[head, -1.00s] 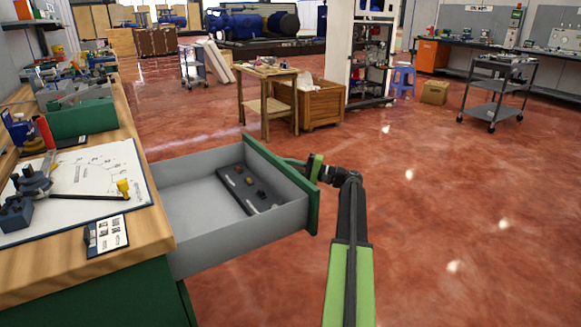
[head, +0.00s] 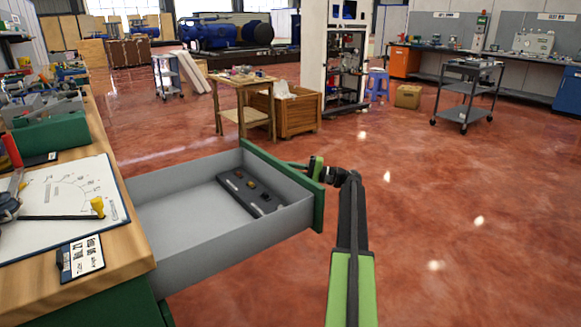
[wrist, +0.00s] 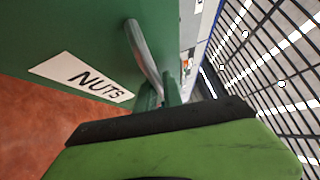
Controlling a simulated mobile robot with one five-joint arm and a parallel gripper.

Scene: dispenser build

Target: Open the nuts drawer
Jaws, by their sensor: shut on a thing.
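The nuts drawer (head: 225,195) is pulled far out of the green workbench on the left, with a grey inside and a green front panel. A dark tray (head: 248,193) with several small parts lies in it. In the wrist view the green front (wrist: 75,35) carries a white label (wrist: 82,77) reading NUTS and a metal bar handle (wrist: 143,55). My gripper (wrist: 160,98) is shut on the handle; its fingertips are partly hidden behind its own body. In the head view my gripper (head: 300,165) is at the outer side of the drawer front.
The wooden worktop (head: 120,240) holds a paper drawing (head: 65,205), a small card (head: 80,257) and a green bin (head: 50,133). A wooden table (head: 243,105) and crate (head: 297,112) stand beyond the drawer. The red floor right of my arm is clear.

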